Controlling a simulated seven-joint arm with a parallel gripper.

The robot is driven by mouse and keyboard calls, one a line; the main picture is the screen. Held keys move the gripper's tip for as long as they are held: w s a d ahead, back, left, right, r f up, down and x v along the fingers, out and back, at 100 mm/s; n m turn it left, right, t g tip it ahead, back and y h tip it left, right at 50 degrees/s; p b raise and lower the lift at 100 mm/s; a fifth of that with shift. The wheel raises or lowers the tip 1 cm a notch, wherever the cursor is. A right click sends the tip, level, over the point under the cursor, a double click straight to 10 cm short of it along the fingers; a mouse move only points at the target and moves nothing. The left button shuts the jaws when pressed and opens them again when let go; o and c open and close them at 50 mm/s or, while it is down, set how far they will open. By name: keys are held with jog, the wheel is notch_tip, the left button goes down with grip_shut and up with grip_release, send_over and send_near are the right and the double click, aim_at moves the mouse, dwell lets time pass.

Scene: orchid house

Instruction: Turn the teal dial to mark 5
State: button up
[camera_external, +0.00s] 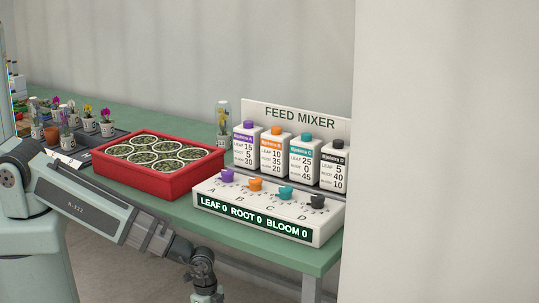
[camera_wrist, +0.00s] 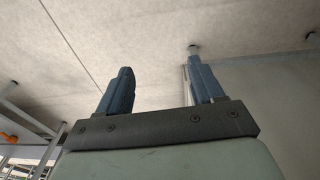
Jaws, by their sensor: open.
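The teal dial (camera_external: 285,193) is third from the left in the row of dials on the white feed mixer box (camera_external: 268,212), above the letter C. Its pointer direction is too small to read. The display (camera_external: 252,219) reads LEAF 0, ROOT 0, BLOOM 0. My gripper shows in the wrist view (camera_wrist: 161,78) with its two blue fingers apart and nothing between them. It faces pale floor or wall, and the dial is not in that view. In the external view my gripper is out of the frame, below the table edge.
A purple dial (camera_external: 227,175), an orange dial (camera_external: 255,184) and a black dial (camera_external: 317,201) flank the teal one. Labelled bottles (camera_external: 299,157) stand behind them. A red tray (camera_external: 168,180) of pots is to the left. A wall (camera_external: 445,150) fills the right.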

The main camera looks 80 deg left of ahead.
jog(key=w+d+r+m+t+h, duration=0.1)
jog(key=w+d+r+m+t, duration=0.15)
jog(key=w+d+r, duration=0.55)
jog(key=w+d+r+m+t+h, duration=0.1)
jog(key=w+d+r+m, duration=0.35)
jog(key=r, duration=0.65)
jog(key=w+d+r+m+t+h, duration=0.1)
jog(key=w+d+r+m+t, duration=0.15)
jog(key=w+d+r, duration=0.5)
notch_tip(320, 180, up, 24)
jog(key=r+m+g+y, duration=0.1)
jog(key=m+g+y, duration=0.2)
jog(key=m+y, duration=0.5)
send_over(285, 188)
jog(key=s+d, duration=0.4)
jog(key=shift+m+h, duration=0.3)
jog(key=shift+m, duration=0.05)
jog(key=x, duration=1.4)
jog(key=shift+s+d+f, duration=0.1)
jog(key=shift+s, duration=0.1)
jog(key=shift+c, duration=0.2)
